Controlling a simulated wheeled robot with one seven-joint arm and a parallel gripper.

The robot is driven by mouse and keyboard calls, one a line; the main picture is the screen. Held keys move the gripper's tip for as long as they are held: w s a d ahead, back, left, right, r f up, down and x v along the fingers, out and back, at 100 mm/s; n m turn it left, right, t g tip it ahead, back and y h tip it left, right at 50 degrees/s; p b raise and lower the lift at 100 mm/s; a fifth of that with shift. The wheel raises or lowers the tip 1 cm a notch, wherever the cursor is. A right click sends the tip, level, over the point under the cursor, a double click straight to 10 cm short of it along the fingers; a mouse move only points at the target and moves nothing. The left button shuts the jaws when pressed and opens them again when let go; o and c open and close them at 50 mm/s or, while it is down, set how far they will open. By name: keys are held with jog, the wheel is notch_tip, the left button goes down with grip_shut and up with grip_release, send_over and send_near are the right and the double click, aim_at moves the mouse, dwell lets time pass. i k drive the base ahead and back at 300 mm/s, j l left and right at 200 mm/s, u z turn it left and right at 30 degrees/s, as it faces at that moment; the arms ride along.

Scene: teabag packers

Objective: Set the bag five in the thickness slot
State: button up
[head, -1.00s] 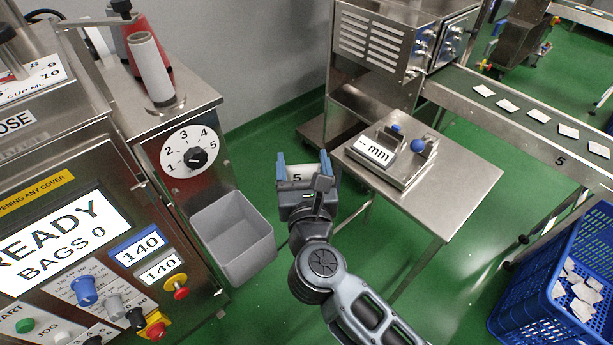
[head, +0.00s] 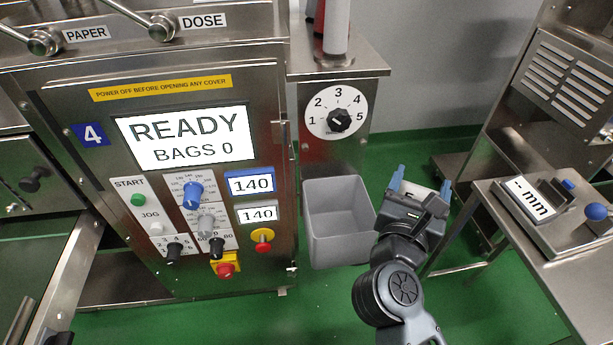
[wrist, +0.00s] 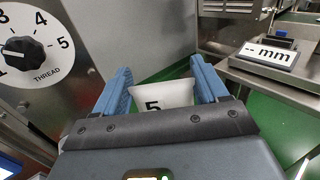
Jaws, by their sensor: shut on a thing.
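My gripper (head: 421,187) is shut on bag five (wrist: 163,96), a white bag with a "5" printed on it. The bag sits between the blue fingers, and its lower part is hidden behind the gripper body in the wrist view. In the head view only a pale strip of the bag (head: 417,186) shows. The thickness gauge, with a "-- mm" display (head: 530,199) and blue knobs (head: 595,212), stands on a steel table to the right, well apart from my gripper. The gauge display also shows in the wrist view (wrist: 268,53). Its slot is not clear.
A grey bin (head: 340,222) hangs just left of my gripper. Above it is a dial (head: 337,112) on the packing machine, whose screen (head: 186,137) reads READY, BAGS 0. The steel table (head: 490,210) has its left edge right of my gripper, with green floor between.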

aim_at(554, 194)
jog(key=k+u, duration=0.4)
jog(key=u, duration=1.55)
